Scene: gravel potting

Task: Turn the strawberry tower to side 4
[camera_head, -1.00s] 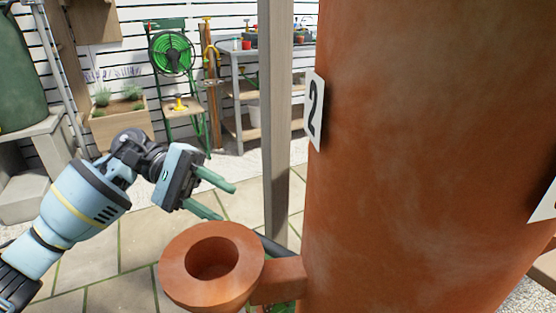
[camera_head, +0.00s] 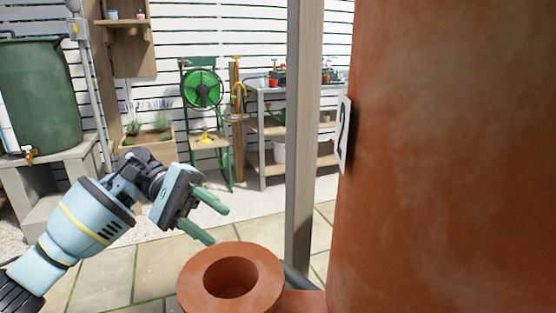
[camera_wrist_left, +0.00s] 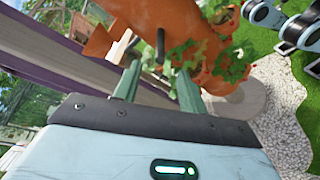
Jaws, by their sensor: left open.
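The terracotta strawberry tower (camera_head: 450,160) fills the right of the head view. A white plate with a black 2 (camera_head: 343,135) sits on its left edge. A round terracotta cup (camera_head: 232,284) with an open hollow sticks out at its lower left. My left gripper (camera_head: 220,219) is open and empty, up and left of the cup and apart from the tower. In the left wrist view the tower (camera_wrist_left: 190,22) lies beyond the fingers, with green plants and red berries (camera_wrist_left: 232,62) on it. My right gripper is not in view.
A grey wooden post (camera_head: 302,130) stands just left of the tower. A green water barrel (camera_head: 38,95), a green hose reel (camera_head: 202,89) and a potting bench (camera_head: 270,120) stand at the back. Open paving lies between.

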